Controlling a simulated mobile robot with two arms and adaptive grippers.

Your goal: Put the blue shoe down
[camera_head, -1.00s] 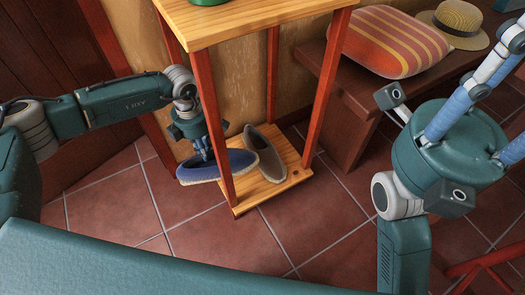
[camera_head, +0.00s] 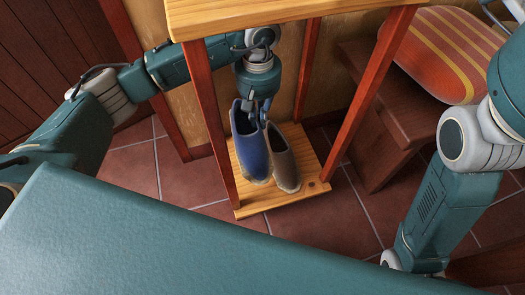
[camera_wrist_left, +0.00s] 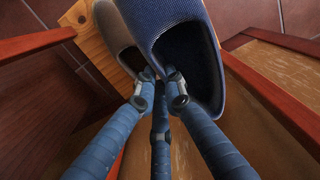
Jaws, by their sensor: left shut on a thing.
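The blue shoe (camera_head: 248,150) is at the lower wooden shelf (camera_head: 244,200), with its toe toward the shelf's front edge. My left gripper (camera_head: 257,112) is shut on its rear opening from above. A grey-brown shoe (camera_head: 284,165) stands beside it on the right, close against it. In the left wrist view the fingers (camera_wrist_left: 160,82) meet at the rim of the blue shoe (camera_wrist_left: 172,12), and the grey-brown shoe (camera_wrist_left: 113,30) is next to it. Whether the blue sole touches the shelf I cannot tell. My right gripper is out of view; only part of that arm shows.
The rack's red posts (camera_head: 209,120) and upper board (camera_head: 290,8) surround my left arm closely. A dark wooden bench (camera_head: 385,110) with a striped cushion (camera_head: 445,50) stands to the right. Bare shelf remains right of the shoes.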

